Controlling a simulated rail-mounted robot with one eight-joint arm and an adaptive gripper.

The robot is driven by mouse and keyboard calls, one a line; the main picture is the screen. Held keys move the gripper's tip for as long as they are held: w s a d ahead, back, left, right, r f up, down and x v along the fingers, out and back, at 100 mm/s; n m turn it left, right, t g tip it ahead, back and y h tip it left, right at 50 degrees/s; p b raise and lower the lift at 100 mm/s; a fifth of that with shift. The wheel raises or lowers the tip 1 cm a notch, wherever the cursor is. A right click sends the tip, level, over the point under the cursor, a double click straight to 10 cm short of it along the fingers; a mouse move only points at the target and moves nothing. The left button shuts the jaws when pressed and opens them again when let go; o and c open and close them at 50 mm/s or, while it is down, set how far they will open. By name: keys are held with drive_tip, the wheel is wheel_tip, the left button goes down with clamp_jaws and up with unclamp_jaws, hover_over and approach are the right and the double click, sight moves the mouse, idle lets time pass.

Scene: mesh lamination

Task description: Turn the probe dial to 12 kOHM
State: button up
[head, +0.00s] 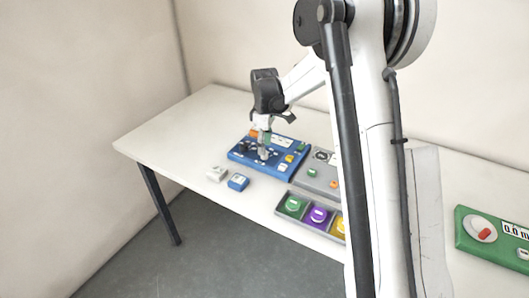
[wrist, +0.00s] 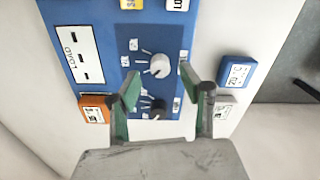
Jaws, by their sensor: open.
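A blue panel (head: 240,154) lies on the table below my gripper (head: 264,150). In the wrist view the panel (wrist: 82,15) has a dark blue field with two dials. One is a white dial (wrist: 160,66) with marks around it. The other is a black dial (wrist: 154,108), partly between my fingers and nearer the wrist. Which one is the probe dial I cannot read. My gripper (wrist: 158,79) is open, with green-padded fingers. Its tips lie either side of the white dial's near edge. Contact cannot be told. The small dial markings are too blurred to read.
A blue block (head: 238,182) and a white block (head: 216,173) lie in front of the panel. An orange block (wrist: 95,108) is at its edge. A grey panel (head: 318,178), a tray of coloured pieces (head: 300,218) and a green panel (head: 470,240) are right. The left tabletop is clear.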

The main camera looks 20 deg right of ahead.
drive_tip(key=shift+f, duration=1.75)
drive_tip(key=shift+c, duration=0.5)
clamp_jaws()
drive_tip(key=shift+m+b, duration=0.35)
drive_tip(key=shift+m, duration=0.05)
drive_tip(key=m+b, duration=0.2)
drive_tip(key=shift+f+m, duration=0.1)
drive_tip(key=shift+m, duration=0.2)
drive_tip(key=m+b, duration=0.2)
drive_tip(key=m, duration=0.3)
drive_tip(key=shift+m, duration=0.3)
